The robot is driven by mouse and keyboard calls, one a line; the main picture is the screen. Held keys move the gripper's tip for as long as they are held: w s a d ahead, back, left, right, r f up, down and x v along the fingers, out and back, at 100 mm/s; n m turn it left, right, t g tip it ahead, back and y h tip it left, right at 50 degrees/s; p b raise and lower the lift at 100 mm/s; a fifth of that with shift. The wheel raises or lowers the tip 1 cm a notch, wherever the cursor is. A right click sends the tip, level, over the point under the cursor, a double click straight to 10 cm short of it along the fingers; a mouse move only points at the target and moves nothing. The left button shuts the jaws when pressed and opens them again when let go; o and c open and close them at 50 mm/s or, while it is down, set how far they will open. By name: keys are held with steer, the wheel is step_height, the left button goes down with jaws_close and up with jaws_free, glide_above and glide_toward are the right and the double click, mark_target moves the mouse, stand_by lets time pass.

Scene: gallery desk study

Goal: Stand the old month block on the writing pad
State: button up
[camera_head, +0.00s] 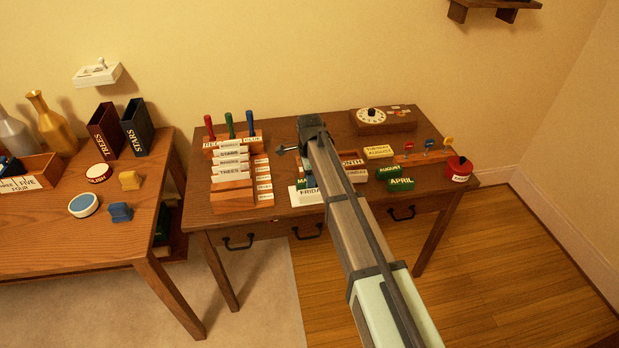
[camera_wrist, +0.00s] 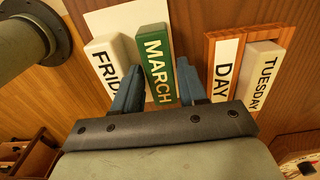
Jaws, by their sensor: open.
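The green MARCH block (camera_wrist: 156,62) stands between the blue fingers of my gripper (camera_wrist: 158,80) in the wrist view. The fingers are open, one on each side of it; I cannot tell whether either touches it. A white FRIDAY block (camera_wrist: 105,62) is just left of it. A pale sheet, apparently the writing pad (camera_wrist: 124,14), shows behind both blocks; its edge also shows in the head view (camera_head: 294,195). The MARCH block appears to rest on the pad, but its base is hidden. My arm covers part of this spot in the head view.
Right of MARCH are a wooden DAY holder (camera_wrist: 224,70) and a TUESDAY block (camera_wrist: 262,75). The desk also holds a card rack (camera_head: 232,190) on the left, green blocks (camera_head: 400,184) and a red pot (camera_head: 459,169) on the right.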

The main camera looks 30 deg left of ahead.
step_height(320, 180, up, 12)
steer(key=shift+r, duration=0.15)
stand_by(0.5)
